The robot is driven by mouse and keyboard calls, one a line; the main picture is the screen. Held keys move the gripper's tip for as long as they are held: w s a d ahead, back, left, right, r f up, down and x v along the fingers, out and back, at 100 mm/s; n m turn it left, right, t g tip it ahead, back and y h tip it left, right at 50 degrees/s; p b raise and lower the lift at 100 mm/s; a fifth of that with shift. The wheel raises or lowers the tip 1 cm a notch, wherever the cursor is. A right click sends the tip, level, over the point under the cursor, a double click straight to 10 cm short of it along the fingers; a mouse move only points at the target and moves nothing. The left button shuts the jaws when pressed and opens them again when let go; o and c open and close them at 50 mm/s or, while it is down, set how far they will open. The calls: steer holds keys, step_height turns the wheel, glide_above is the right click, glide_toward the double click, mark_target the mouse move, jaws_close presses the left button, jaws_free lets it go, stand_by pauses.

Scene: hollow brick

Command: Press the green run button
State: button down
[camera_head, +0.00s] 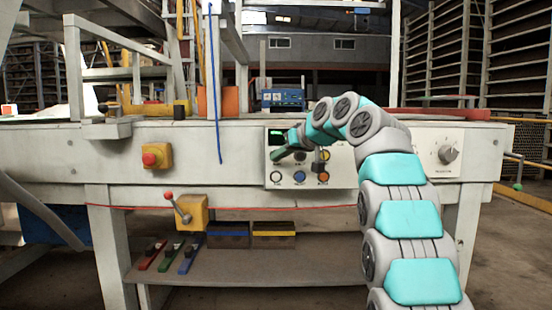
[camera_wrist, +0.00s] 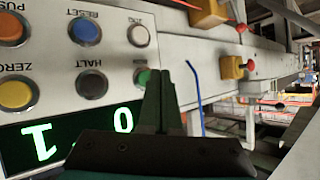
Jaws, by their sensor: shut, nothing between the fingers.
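The green run button (camera_wrist: 142,77) shows in the wrist view as a green patch, partly hidden behind my fingers. It is in the row with the black HALT button (camera_wrist: 92,83) and the yellow ZERO button (camera_wrist: 16,95). My gripper (camera_wrist: 158,72) is shut and empty, with its fingertips right at the green button. I cannot tell whether they touch it. In the head view my gripper (camera_head: 276,157) is at the left side of the white control panel (camera_head: 343,180) and hides the green button.
White (camera_wrist: 139,36), blue RESET (camera_wrist: 85,31) and orange (camera_wrist: 12,29) buttons form the neighbouring row. A lit green display (camera_wrist: 75,138) sits close by. A red button on a yellow box (camera_head: 156,156) and a red-knobbed lever (camera_head: 182,209) are left of the panel.

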steer(key=s+b, duration=0.3)
steer(key=s, duration=0.2)
steer(key=shift+b, duration=0.35)
stand_by(0.3)
steer(key=shift+f, duration=0.1)
steer(key=s+d+f+m+g+h+p, duration=0.1)
steer(key=s+d+f+g, duration=0.3)
steer(key=s+f, duration=0.8)
steer(key=s+d+f+m+g+h+p, duration=0.2)
steer(key=s+f, duration=1)
steer(key=s, duration=1.1)
steer(key=s+d+f+m+g+h+p, duration=0.1)
steer(key=s+d+f+g+h, duration=0.3)
steer(key=s+f, duration=0.9)
steer(key=s+d+g+p, duration=0.1)
steer(key=s+d, duration=0.2)
steer(key=s, duration=0.1)
steer(key=shift+s+d+m+g+h, duration=0.15)
steer(key=shift+s+m+g+h, duration=0.15)
steer(key=shift+s+m, duration=0.1)
